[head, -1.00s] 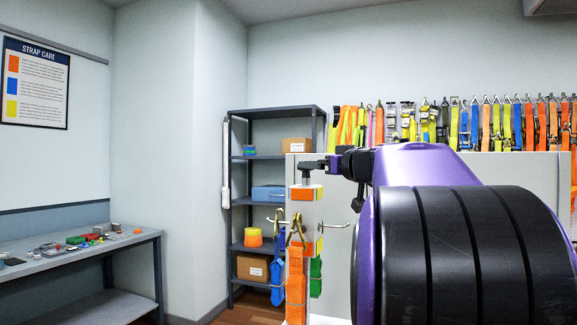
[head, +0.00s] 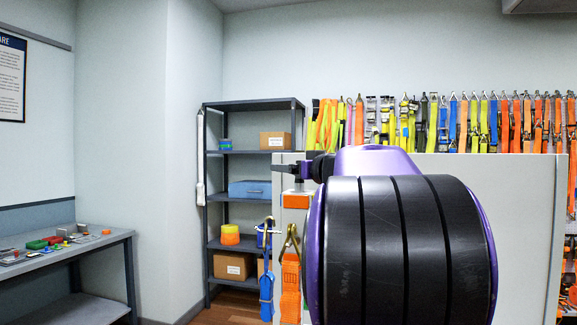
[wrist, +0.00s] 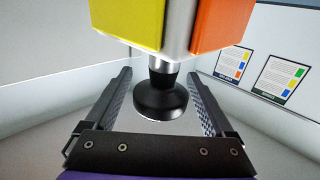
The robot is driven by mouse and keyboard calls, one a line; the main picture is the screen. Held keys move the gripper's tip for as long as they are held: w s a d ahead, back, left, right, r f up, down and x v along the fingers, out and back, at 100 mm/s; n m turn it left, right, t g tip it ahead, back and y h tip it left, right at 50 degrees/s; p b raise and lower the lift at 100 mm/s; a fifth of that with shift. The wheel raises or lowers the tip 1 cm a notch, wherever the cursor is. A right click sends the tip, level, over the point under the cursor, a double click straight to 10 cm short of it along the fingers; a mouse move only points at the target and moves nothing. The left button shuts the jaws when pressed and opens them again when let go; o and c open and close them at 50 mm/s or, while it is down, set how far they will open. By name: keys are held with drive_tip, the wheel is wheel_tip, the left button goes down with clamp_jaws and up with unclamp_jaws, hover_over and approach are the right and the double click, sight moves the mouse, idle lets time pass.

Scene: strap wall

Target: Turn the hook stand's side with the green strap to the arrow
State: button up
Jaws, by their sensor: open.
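The hook stand (head: 296,201) stands left of my arm in the head view, mostly hidden behind it. An orange panel shows near its top. An orange strap (head: 290,285) and a blue strap (head: 267,290) hang from its hooks. In the wrist view, a black knob (wrist: 160,98) on a metal stem lies between the fingers of my gripper (wrist: 161,76). The gripper is open, with gaps on both sides of the knob. Yellow and orange panels of the stand (wrist: 176,25) show beyond it.
A dark shelf (head: 255,105) with boxes stands behind the stand to the left. A grey bench (head: 100,244) with small parts is at far left. A pale panel (head: 520,215) stands behind my arm, and straps hang along the back wall.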

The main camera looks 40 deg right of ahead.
drive_tip(key=shift+s, duration=0.1)
clamp_jaws()
idle(0.3)
